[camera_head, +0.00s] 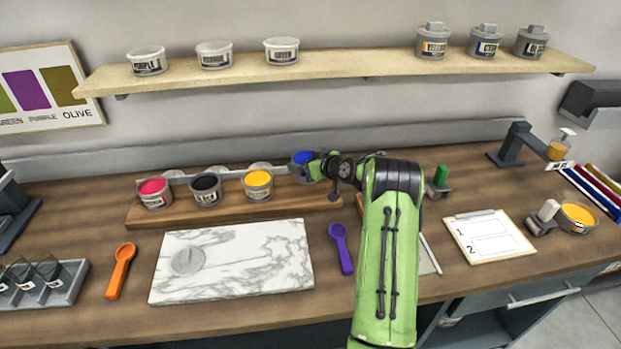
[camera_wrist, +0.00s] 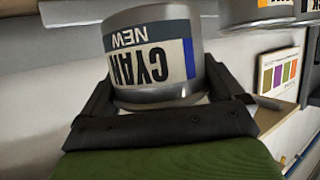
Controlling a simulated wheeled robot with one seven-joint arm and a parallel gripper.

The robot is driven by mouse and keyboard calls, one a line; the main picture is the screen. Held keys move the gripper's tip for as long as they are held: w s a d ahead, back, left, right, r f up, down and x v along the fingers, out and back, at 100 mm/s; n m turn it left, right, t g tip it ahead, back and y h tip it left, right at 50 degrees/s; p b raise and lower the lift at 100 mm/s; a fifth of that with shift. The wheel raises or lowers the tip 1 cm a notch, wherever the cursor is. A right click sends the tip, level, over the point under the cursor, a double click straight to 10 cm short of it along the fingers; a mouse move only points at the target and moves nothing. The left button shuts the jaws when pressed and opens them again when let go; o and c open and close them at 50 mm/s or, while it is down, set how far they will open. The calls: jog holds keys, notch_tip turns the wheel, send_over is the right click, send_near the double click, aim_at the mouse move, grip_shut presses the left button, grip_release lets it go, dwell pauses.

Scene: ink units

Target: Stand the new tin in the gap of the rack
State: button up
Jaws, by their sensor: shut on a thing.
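The new tin (camera_wrist: 152,60) is grey with a white label reading CYAN and a dark NEW band. It appears upside down in the wrist view. My gripper (camera_head: 314,168) is shut on this tin, with dark fingers on both sides of it. In the head view the tin (camera_head: 302,168) shows a blue top at the right end of the wooden rack (camera_head: 230,213). The rack bears magenta (camera_head: 153,193), black (camera_head: 205,190) and yellow (camera_head: 257,184) tins. The held tin appears a little higher than this row, right of the yellow tin. Whether it touches the rack cannot be told.
A marble slab (camera_head: 240,270) lies in front of the rack, with an orange scoop (camera_head: 120,270) and a purple scoop (camera_head: 341,248) beside it. A shelf (camera_head: 350,72) with several tins hangs above. A clipboard (camera_head: 488,236) lies right of my arm, which hides part of the bench.

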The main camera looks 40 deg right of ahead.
notch_tip(320, 180, down, 5)
jog(key=shift+d+r, duration=0.1)
jog(key=shift+d, duration=0.05)
jog(key=o, duration=1.1)
jog(key=shift+f, duration=0.3)
jog(key=shift+c, duration=0.2)
jog(key=shift+r, duration=0.1)
